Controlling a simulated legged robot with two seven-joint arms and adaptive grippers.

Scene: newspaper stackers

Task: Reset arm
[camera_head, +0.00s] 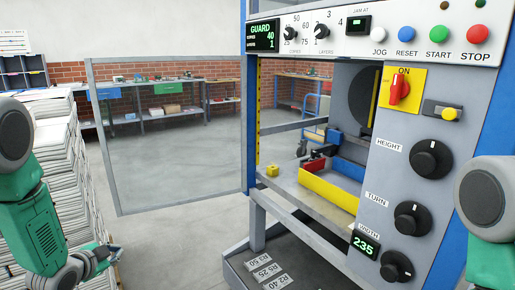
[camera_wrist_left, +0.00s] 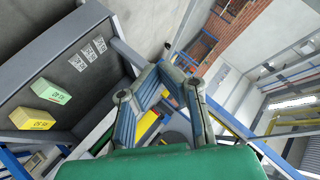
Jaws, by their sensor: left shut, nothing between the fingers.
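My left arm, green and grey, comes in from the left in the head view. Its gripper (camera_head: 110,252) is low at the left, beside a tall stack of newspapers (camera_head: 62,150) and left of the machine. In the left wrist view the left gripper's fingers (camera_wrist_left: 160,70) come together at the tips, shut with nothing between them. My right arm shows only as a green and grey link at the right edge of the head view, in front of the machine's panel. The right gripper is out of view.
The stacker machine (camera_head: 395,150) fills the right side, with knobs, buttons and a red switch (camera_head: 399,87). Its clear guard door (camera_head: 170,140) stands open to the left. Workbenches (camera_head: 160,110) line the back wall. Grey floor is clear between.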

